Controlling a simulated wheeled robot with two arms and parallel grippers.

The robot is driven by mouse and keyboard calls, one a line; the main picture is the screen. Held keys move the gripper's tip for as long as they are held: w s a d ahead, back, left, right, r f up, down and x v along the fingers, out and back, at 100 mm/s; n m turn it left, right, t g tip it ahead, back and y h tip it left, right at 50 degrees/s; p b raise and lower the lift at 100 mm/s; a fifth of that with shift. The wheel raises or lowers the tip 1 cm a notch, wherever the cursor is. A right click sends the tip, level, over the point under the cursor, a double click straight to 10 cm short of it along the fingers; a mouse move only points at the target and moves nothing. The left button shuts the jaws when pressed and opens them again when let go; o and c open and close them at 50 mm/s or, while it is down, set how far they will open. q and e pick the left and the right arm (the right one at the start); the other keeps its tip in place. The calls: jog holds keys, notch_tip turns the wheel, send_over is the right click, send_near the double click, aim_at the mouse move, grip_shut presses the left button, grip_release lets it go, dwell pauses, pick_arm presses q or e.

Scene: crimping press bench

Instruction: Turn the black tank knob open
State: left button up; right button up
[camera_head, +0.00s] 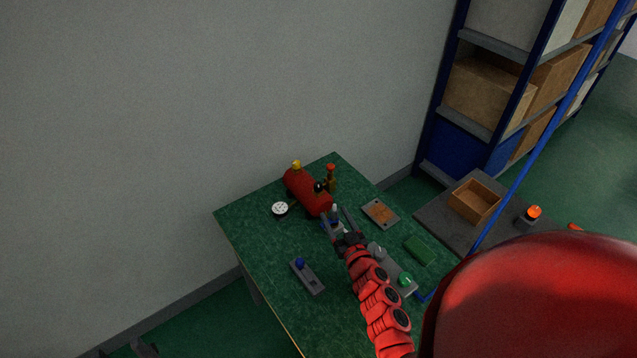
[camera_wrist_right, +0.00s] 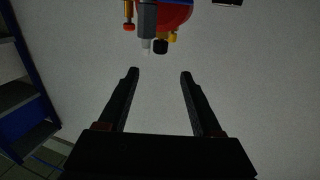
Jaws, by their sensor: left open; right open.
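The red tank (camera_head: 307,194) lies on the green bench top near its far edge. The black tank knob (camera_head: 319,186) sits on top of the tank's near end; in the right wrist view the knob (camera_wrist_right: 160,47) shows ahead of the fingers, left of their midline by little or nothing. My right gripper (camera_head: 338,221) is open and empty, just in front of the tank and apart from the knob. In the right wrist view its two fingers (camera_wrist_right: 158,72) are spread. My left gripper (camera_head: 143,348) shows only partly, dark, at the bottom left edge, away from the bench.
A yellow knob (camera_head: 296,164) and a red-topped fitting (camera_head: 330,173) stand by the tank. A white gauge (camera_head: 279,209) lies left of it. A grey slider block with a blue knob (camera_head: 300,263) is nearer. A wooden box (camera_head: 474,201) stands on the grey table at right.

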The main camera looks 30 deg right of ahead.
aim_at(320, 189)
jog(key=w, duration=0.4)
jog(key=w+d, duration=0.1)
jog(key=w, duration=0.7)
jog(key=shift+w+d+f+b, duration=0.15)
jog(key=shift+w+d+b, duration=0.15)
jog(key=shift+w+b, duration=0.1)
jog(key=shift+w, duration=0.3)
grip_shut()
